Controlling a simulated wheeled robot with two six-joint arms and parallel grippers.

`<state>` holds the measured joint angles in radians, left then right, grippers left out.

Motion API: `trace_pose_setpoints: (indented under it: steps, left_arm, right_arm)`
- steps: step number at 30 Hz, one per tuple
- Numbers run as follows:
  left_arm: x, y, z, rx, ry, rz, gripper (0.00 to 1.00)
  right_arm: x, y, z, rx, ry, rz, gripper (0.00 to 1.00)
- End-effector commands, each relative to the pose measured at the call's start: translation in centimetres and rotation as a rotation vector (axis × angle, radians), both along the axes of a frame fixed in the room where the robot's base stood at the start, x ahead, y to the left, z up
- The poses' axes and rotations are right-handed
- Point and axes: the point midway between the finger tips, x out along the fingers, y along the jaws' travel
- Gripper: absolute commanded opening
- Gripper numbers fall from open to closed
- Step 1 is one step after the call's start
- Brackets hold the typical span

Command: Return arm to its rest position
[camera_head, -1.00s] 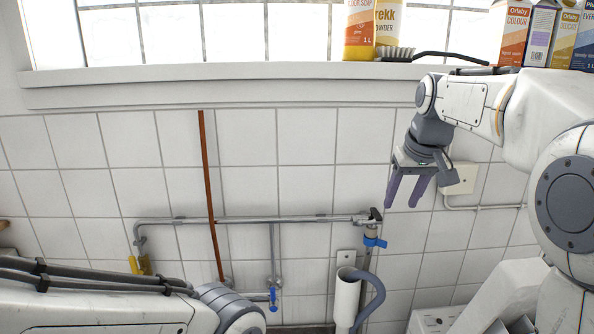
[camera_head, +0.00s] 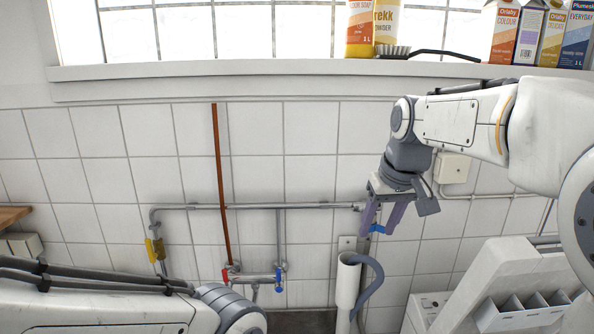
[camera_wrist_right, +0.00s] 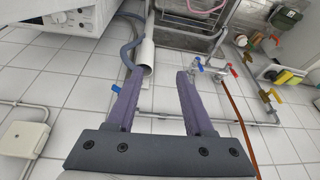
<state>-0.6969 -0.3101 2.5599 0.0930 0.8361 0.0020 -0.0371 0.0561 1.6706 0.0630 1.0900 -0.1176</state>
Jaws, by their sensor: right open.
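My right arm comes in from the right in the head view, bent at the elbow with its forearm hanging down. My right gripper (camera_head: 379,231) points down in front of the tiled wall, with its two purple fingers apart and nothing between them. In the right wrist view the same gripper (camera_wrist_right: 158,76) shows open and empty, its fingers apart above the floor-side scene. My left arm lies across the bottom left of the head view; its gripper is out of sight.
A grey pipe (camera_head: 250,206) with valves runs along the wall. A white standpipe (camera_head: 346,285) with a grey hose stands below my right gripper. A white washing machine (camera_head: 490,290) is at lower right. Cartons (camera_head: 527,33) and a brush (camera_head: 392,50) sit on the sill.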

Motion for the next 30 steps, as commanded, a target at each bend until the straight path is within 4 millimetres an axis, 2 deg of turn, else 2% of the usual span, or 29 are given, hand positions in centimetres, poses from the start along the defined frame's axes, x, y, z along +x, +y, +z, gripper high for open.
trace_pose_setpoints:
  steps: [5, 8, 13, 15, 18, 21, 23, 30]
  left_arm:
    - [0.0, 0.0, -0.9, 0.000, 0.000, 0.000, 1.00]
    - [0.0, 0.0, -1.4, 0.000, 0.000, 0.000, 1.00]
    - [0.0, 0.0, -2.7, 0.000, 0.000, -0.001, 1.00]
    - [0.0, 0.0, -3.1, 0.000, 0.000, -0.001, 1.00]
    - [0.0, 0.0, -3.4, 0.000, 0.000, -0.001, 1.00]
    - [0.0, 0.0, -3.6, 0.000, 0.000, -0.001, 1.00]
    - [0.0, 0.0, -3.7, 0.000, 0.000, -0.001, 1.00]
    - [0.0, 0.0, -3.7, 0.000, 0.000, -0.001, 1.00]
  right_arm:
    - [-4.0, 4.5, -3.5, 0.005, 0.050, 0.098, 0.53]
    - [-7.5, 7.2, -6.1, 0.005, 0.088, 0.168, 0.53]
    - [-16.6, 11.1, -12.4, -0.011, 0.174, 0.330, 0.53]
    - [-20.2, 11.6, -14.7, -0.023, 0.205, 0.389, 0.53]
    - [-24.2, 11.6, -17.3, -0.041, 0.242, 0.454, 0.53]
    - [-26.7, 11.2, -18.8, -0.054, 0.264, 0.493, 0.53]
    - [-27.5, 11.1, -19.3, -0.058, 0.270, 0.504, 0.53]
    - [-27.8, 11.0, -19.5, -0.060, 0.274, 0.509, 0.53]
